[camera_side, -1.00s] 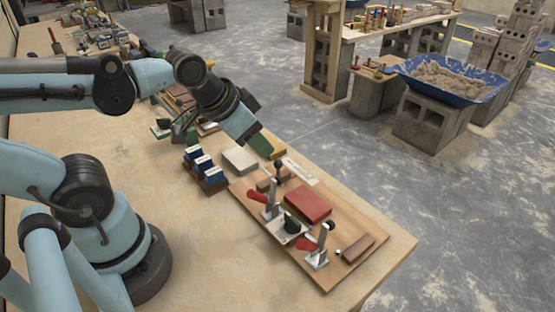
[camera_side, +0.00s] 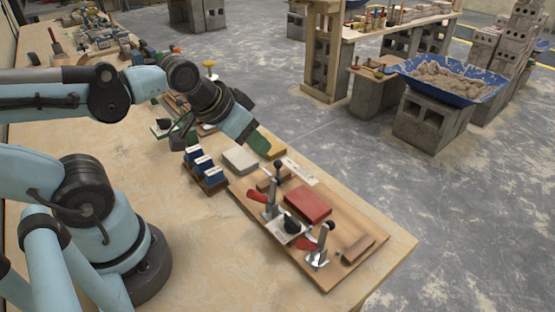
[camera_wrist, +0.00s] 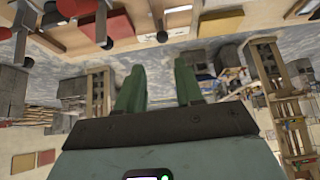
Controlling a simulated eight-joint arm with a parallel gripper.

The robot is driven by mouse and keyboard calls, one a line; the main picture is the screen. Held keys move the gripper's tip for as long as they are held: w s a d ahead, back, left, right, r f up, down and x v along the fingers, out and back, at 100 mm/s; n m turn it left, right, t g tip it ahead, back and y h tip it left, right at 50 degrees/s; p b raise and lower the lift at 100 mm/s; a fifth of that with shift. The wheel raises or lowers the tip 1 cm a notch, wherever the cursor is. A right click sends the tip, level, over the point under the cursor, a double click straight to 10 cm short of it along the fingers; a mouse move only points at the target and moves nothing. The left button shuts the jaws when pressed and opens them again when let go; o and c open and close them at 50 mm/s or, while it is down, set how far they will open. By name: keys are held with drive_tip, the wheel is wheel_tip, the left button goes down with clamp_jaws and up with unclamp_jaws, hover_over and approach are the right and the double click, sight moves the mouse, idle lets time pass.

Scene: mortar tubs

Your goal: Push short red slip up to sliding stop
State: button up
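The short red slip (camera_side: 307,204) is a flat red block lying on the wooden board (camera_side: 335,270). What looks like the same slip shows at the top of the wrist view (camera_wrist: 120,27). A brown wooden bar (camera_side: 357,249) lies near the board's right end, and a shorter brown piece with a black knob (camera_side: 279,172) is at the far left; I cannot tell which is the sliding stop. My gripper (camera_side: 264,147) is in the air beyond the board's far left end, apart from the slip. Its green fingers (camera_wrist: 158,78) are spread with nothing between them.
Two red-handled toggle clamps (camera_side: 270,203) (camera_side: 317,248) stand along the board's near side. A rack of blue blocks (camera_side: 205,171) and a pale block (camera_side: 240,159) lie left of the board. Bare table (camera_side: 215,255) is free in front.

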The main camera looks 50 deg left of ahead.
drive_tip(key=shift+o, duration=0.2)
drive_tip(key=o, duration=0.5)
drive_tip(key=shift+w+d, duration=0.1)
drive_tip(key=shift+w, duration=0.05)
drive_tip(key=shift+o, duration=0.8)
drive_tip(key=shift+w+d+r+m+g, duration=0.2)
drive_tip(key=shift+m+g, duration=0.1)
drive_tip(key=shift+m, duration=0.3)
drive_tip(key=m+g, duration=0.7)
drive_tip(key=m, duration=1)
hover_over(308, 201)
drive_tip(key=shift+f, duration=0.4)
wheel_tip(308, 201, down, 12)
